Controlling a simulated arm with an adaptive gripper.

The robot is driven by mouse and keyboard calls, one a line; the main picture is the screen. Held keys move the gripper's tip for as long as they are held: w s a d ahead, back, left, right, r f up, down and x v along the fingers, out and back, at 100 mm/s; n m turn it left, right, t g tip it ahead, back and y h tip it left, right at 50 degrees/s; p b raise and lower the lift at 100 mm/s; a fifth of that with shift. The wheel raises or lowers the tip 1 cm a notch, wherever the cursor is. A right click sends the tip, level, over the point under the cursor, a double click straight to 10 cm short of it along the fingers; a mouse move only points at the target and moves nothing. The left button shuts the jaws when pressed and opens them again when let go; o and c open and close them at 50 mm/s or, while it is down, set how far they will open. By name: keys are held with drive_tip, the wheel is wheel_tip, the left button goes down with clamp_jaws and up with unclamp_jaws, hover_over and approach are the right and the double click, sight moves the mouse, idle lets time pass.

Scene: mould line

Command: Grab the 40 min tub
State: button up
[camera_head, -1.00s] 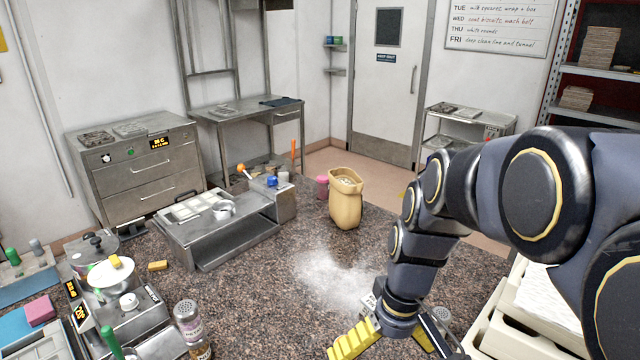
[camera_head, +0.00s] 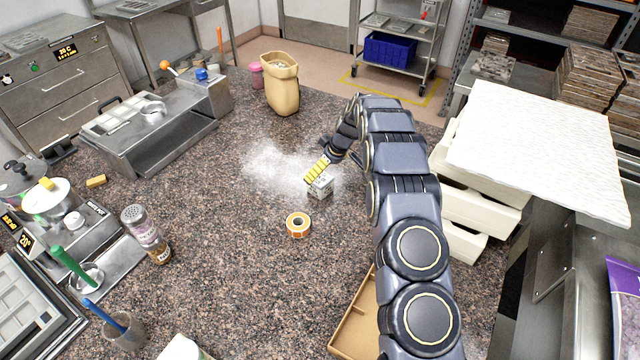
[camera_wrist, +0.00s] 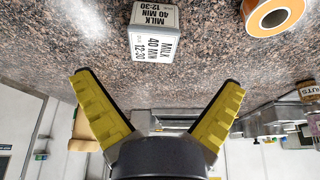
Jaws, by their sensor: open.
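The 40 min tub (camera_head: 321,187) is a small pale block-shaped tub on the speckled counter, at the edge of the white powder. In the wrist view its label on the tub (camera_wrist: 153,45) reads MILK 40 MIN 12:30 on two faces. My gripper (camera_head: 312,168) has yellow ridged fingers and is right beside the tub in the head view. In the wrist view my gripper (camera_wrist: 158,100) is open, its fingers spread wide with nothing between them. The tub lies beyond the fingertips, apart from them.
An orange tape roll (camera_head: 298,225) lies on the counter near the tub. A beige sack (camera_head: 282,85) stands behind the powder. A cardboard tray (camera_head: 352,318) and white stacked trays (camera_head: 470,212) flank my arm. Shakers (camera_head: 140,225) stand at left. The counter's middle is mostly clear.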

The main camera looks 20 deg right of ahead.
sight(320, 178)
drive_tip(key=shift+w+f, duration=0.3)
drive_tip(key=shift+f, duration=0.3)
drive_tip(key=shift+x, duration=3.45)
drive_tip(key=shift+w+d, duration=0.2)
drive_tip(key=shift+c, duration=0.3)
drive_tip(key=c, duration=1.1)
